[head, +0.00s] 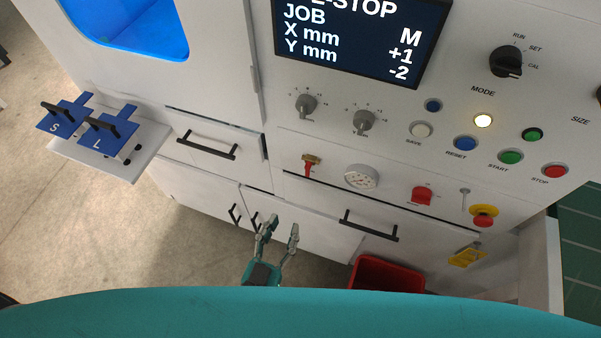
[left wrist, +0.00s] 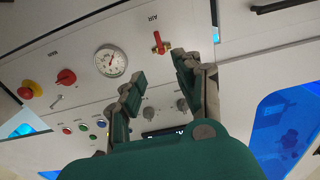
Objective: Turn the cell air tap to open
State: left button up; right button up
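The cell air tap (head: 311,163) is a small brass valve with a red handle on the white front panel, left of the round gauge. Its handle points down in the head view. In the left wrist view, which is turned over, the tap (left wrist: 160,43) sits beside the label "AIR". My left gripper (head: 282,228) is in front of the lower cabinet, below and a little left of the tap in the head view. It is open and empty. In the left wrist view its fingertips (left wrist: 158,68) are spread, with the tap just beyond them and apart from them. My right gripper is out of view.
A pressure gauge (head: 361,177), a red rotary switch (head: 422,195) and a red-and-yellow emergency stop (head: 484,214) line the panel to the right. A drawer handle (head: 369,226) sticks out below. A red bin (head: 388,274) stands low. A shelf (head: 146,150) with blue plates juts out left.

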aim_at(307, 172)
pick_arm(q)
jog(key=p+x, duration=0.1)
jog(key=x, duration=1.2)
jog(key=shift+w+f+p, duration=0.1)
jog(key=shift+w+p, duration=0.05)
jog(key=shift+p, duration=0.25)
jog(key=shift+w+d, duration=0.2)
jog(key=shift+w, duration=0.2)
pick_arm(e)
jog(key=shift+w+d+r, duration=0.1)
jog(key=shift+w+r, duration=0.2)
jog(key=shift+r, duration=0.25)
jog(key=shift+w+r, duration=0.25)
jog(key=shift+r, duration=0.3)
pick_arm(q)
grip_shut()
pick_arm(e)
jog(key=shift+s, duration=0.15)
